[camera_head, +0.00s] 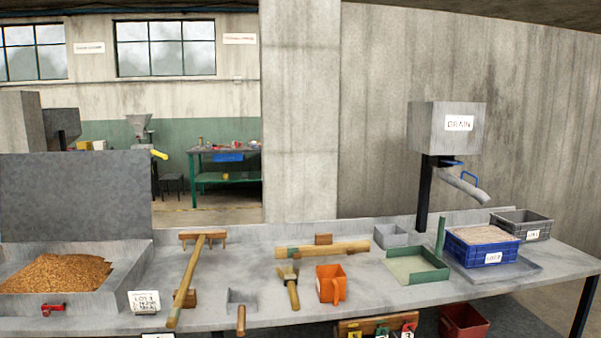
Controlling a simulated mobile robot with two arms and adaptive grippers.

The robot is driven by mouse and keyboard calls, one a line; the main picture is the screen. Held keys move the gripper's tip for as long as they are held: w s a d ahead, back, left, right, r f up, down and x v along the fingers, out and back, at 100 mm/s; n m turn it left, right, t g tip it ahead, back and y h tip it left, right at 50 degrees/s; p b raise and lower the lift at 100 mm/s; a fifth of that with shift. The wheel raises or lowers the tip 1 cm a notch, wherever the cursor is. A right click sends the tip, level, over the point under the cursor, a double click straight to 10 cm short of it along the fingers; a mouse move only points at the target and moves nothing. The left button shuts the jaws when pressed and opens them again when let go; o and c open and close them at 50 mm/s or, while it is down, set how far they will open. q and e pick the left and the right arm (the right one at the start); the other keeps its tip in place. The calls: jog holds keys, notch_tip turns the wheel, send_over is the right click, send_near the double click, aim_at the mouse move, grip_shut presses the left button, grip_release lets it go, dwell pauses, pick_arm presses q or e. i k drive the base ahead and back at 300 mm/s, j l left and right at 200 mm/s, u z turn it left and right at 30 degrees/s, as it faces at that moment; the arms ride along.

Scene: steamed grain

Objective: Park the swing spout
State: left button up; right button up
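The swing spout (463,188) is a grey angled pipe under a grey hopper box (446,127) with a "DRAIN" label. The box stands on a dark post (424,195) at the right of the bench. A blue handle (470,179) sticks up from the spout. The spout's lower end points to the right and towards me, above a blue crate (482,249) of pale material on a grey tray. Neither of my grippers shows in the head view.
The grey bench (210,275) carries a grain bin (122,297) at the left, a long wooden rake (187,278), a brush (291,287), an orange scoop (329,285) and a green open tray (420,272). A grey crate (525,224) stands behind the blue one.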

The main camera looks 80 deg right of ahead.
aim_at(471, 190)
jog(key=z, duration=3.75)
jog(key=i+l, duration=0.4)
jog(key=i+l+z, duration=0.15)
jog(key=i+l, duration=0.65)
jog(key=i, duration=0.25)
jog(key=i+l+z, duration=0.15)
jog(key=i+l, duration=0.2)
jog(key=i, duration=0.15)
jog(key=i+l, duration=0.35)
jog(key=i, duration=0.15)
jog(key=i+l+z, duration=0.1)
jog(key=i+l, duration=0.2)
jog(key=i, duration=0.2)
